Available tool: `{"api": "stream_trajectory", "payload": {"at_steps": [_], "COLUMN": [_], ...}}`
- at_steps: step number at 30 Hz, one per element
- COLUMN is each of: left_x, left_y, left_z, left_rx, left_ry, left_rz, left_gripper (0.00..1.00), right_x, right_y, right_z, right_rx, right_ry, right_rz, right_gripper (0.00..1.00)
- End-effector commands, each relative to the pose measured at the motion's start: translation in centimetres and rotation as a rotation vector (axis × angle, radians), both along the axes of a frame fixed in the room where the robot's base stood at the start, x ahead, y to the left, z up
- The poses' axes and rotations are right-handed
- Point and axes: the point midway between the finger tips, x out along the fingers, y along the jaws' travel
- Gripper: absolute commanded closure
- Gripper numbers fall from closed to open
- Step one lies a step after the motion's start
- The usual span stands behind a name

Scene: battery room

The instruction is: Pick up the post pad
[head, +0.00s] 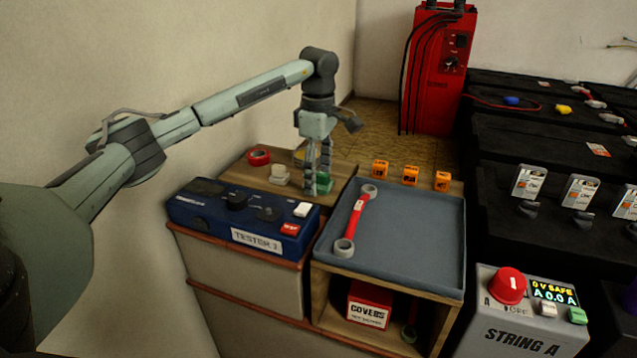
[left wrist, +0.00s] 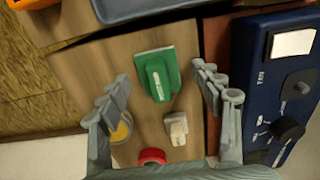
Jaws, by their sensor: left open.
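A green block with a raised grip and a pale label, which looks like the post pad (left wrist: 157,75), lies on the wooden top. In the head view the green pad (head: 325,185) is partly hidden by my left gripper (head: 318,188). My left gripper points down over it, with its fingers open. In the left wrist view the fingers of my left gripper (left wrist: 162,78) stand apart on either side of the pad, with gaps visible on both sides. My right gripper is not in view.
A beige block (left wrist: 176,127), a red tape roll (left wrist: 152,156) and a yellow round thing (left wrist: 121,128) lie close by. The blue tester (head: 243,215) stands in front. A grey tray (head: 415,235) with a red-handled wrench (head: 356,215) is to the right, with orange blocks (head: 410,175) behind.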

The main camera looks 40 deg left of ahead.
Motion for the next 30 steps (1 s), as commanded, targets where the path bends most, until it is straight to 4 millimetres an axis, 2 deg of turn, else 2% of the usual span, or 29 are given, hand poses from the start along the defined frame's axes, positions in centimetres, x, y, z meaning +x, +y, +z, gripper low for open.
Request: {"api": "stream_trajectory", "payload": {"at_steps": [6,7,17,25,30], "left_x": [0.0,0.0,0.0,0.1,0.1], "left_y": [0.0,0.0,0.0,0.0,0.0], "left_z": [-0.1,-0.1,-0.1,0.1,2.5], "left_rx": [-0.001,-0.001,0.0,0.0,0.0], "left_ry": [-0.002,-0.002,-0.002,-0.003,-0.006], "left_rz": [0.0,0.0,0.0,0.0,0.0], "left_gripper": [0.34,0.37,0.78,0.79,0.79], "right_x": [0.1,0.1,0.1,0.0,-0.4], "right_y": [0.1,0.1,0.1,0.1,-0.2], "right_z": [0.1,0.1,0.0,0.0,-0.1], "right_rx": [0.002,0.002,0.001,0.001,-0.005], "right_ry": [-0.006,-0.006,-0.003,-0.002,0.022], "right_rz": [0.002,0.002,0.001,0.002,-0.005], "right_gripper": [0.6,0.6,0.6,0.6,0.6]}}
